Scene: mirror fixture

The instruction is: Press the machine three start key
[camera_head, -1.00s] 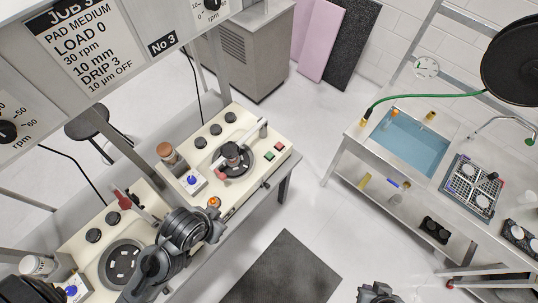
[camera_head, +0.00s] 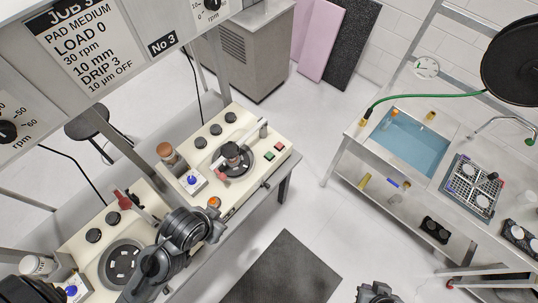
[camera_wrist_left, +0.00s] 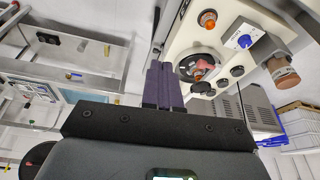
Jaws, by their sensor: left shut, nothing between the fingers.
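Machine three is the cream panel (camera_head: 238,120) under the "No 3" sign (camera_head: 162,43). A green key (camera_head: 268,156) and a red key (camera_head: 279,146) sit at its right end in the head view. I cannot read labels on them. My left arm reaches over the front left of this panel, near the orange lamp (camera_head: 214,202); its fingertips are hidden in the head view. In the left wrist view my left gripper (camera_wrist_left: 163,70) is shut and empty, with the orange lamp (camera_wrist_left: 208,20) to its right; I cannot make out the keys there. My right gripper is not clearly visible.
Another machine (camera_head: 88,262) lies left. A sink bench (camera_head: 350,130) stands right, across open floor with a dark mat (camera_head: 283,270).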

